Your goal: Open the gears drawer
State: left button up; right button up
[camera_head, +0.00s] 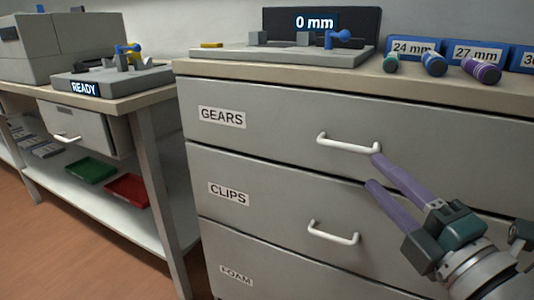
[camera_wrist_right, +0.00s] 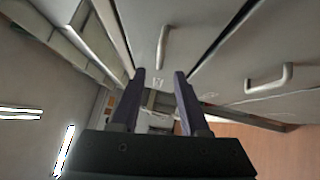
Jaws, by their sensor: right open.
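The gears drawer (camera_head: 260,128) is the top grey drawer of the cabinet, marked with a GEARS label (camera_head: 222,117). Its front looks flush and shut. Its pale bar handle (camera_head: 345,142) is in the head view, and a handle that looks like the same one shows in the right wrist view (camera_wrist_right: 162,47). My right gripper (camera_head: 373,171) is open and empty, its purple fingers apart. In the head view its fingertips appear at and just below the handle's right end. The handle is not between the fingers; contact cannot be told. My left gripper is out of view.
Below are the clips drawer (camera_head: 270,205) with a protruding handle (camera_head: 333,233) and the foam drawer (camera_head: 240,272). The cabinet top holds a fixture with a 0 mm display (camera_head: 315,22) and several coloured rollers. A workbench (camera_head: 150,97) with trays below stands left.

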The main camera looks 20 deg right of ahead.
aim_at(350, 150)
jog(key=w, duration=0.4)
jog(key=w+b, duration=0.1)
jog(key=w, duration=0.1)
jog(key=shift+w+d+r, duration=0.2)
jog(key=shift+w+r, duration=0.1)
jog(key=shift+r, duration=0.1)
jog(key=shift+c, duration=0.4)
grip_shut()
dwell(0.5)
